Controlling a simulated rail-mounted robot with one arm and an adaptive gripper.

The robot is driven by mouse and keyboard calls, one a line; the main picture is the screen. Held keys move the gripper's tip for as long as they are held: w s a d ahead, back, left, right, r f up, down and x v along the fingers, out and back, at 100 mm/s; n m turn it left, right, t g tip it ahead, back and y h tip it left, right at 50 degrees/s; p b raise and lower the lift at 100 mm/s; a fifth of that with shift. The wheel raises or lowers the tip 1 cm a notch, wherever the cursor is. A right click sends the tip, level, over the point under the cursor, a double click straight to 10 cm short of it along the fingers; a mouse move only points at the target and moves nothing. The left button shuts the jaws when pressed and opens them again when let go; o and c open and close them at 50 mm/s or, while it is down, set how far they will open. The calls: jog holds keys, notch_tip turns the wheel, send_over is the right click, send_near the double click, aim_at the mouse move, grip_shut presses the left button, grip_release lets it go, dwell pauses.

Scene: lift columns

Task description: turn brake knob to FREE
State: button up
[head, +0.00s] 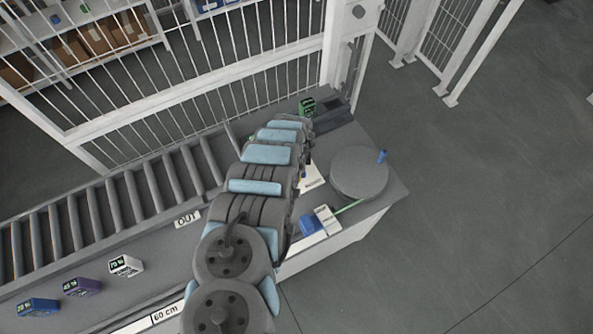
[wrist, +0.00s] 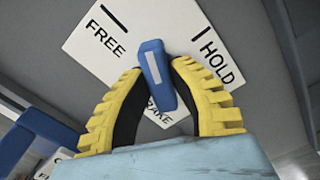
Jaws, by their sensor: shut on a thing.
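The brake knob (wrist: 152,66) is a blue bar with a white line on it, in the middle of the wrist view. It stands on a white plate (wrist: 85,45) marked FREE at left and HOLD at right. Its white line points up the picture, between the FREE and HOLD tick marks. My gripper (wrist: 158,84) has its yellow, dark-padded fingers on both sides of the knob, shut on it. The lower word on the plate is partly hidden by the fingers. In the head view my arm covers the knob; only part of a white plate (head: 313,178) shows.
A round grey disc (head: 358,174) with a blue handle (head: 382,156) lies right of my arm. A blue part (head: 311,225) stands near the bench front. A green display (head: 308,107) is behind. Labelled boxes (head: 126,266) and a roller conveyor (head: 140,197) are left. A barred fence (head: 200,90) runs behind.

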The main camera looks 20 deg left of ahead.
jog(key=n+p, duration=0.1)
jog(key=n, duration=0.2)
jog(key=shift+d+r, duration=0.1)
jog(key=shift+n, duration=1.1)
jog(key=o, duration=1)
jog(key=shift+p, duration=0.3)
jog(key=shift+r+p, duration=3.1)
jog(key=shift+r, duration=1.35)
